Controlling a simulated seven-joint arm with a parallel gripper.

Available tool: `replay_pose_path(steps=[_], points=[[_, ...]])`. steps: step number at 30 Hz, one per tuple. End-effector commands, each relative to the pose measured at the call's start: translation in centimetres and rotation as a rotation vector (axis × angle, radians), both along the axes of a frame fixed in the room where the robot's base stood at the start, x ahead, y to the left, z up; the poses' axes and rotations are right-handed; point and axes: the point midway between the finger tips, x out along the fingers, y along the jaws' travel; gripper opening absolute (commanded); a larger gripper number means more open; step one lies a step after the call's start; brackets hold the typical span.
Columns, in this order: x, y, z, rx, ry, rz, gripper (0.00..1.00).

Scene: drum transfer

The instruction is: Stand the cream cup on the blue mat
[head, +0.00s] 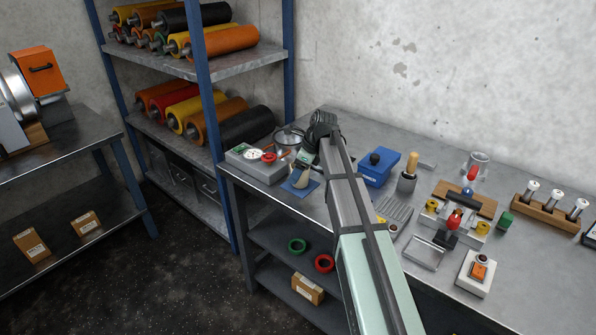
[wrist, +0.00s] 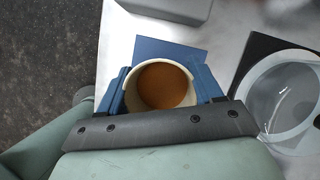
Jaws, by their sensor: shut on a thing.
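The cream cup (wrist: 134,92) is upright between the blue fingers of my gripper (wrist: 162,90) in the wrist view, with brown contents inside. My gripper is shut on it. The blue mat (wrist: 168,50) shows behind and around the cup, which overlaps the mat's near part in this view. In the head view the mat (head: 297,189) lies at the left end of the bench, and my gripper (head: 302,168) is over it, partly hiding the cup. I cannot tell whether the cup's base touches the mat.
A clear round vessel (wrist: 287,91) stands close to the right of my gripper in the wrist view. A grey box with a dial and red knob (head: 255,163) sits left of the mat. A blue box (head: 377,167) and several tools stand to the right. The bench edge is near the mat.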

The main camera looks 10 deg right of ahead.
Motion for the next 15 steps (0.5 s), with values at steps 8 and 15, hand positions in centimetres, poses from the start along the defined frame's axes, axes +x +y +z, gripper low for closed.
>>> replay_pose_path(steps=[8, 15], points=[[-0.01, 0.01, -0.27, 0.000, 0.001, 0.000, 0.68], [0.00, 0.00, -0.24, 0.000, 0.000, 0.000, 0.91]])
